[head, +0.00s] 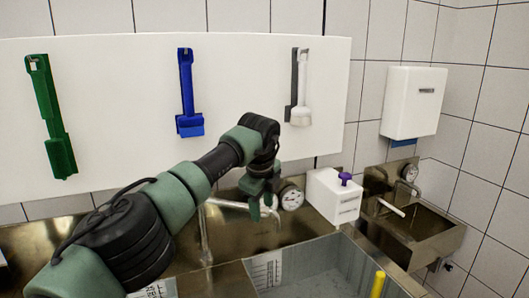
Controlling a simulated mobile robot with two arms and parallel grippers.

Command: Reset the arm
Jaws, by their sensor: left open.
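My left arm comes in from the lower left in the head view and reaches over the metal sink. My left gripper (264,205) is at its end, pointing down, with its fingers apart and nothing seen between them. It is in front of the tap and beside a round dial gauge (291,198). Whether it touches the tap cannot be told. My right gripper does not show.
A sink basin (325,262) lies below the gripper. A white box with a purple knob (335,196) stands right of it. Green (50,115), blue (188,95) and white (300,90) brushes hang on a white panel. A small hand basin (415,225) and dispenser (413,102) are at right.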

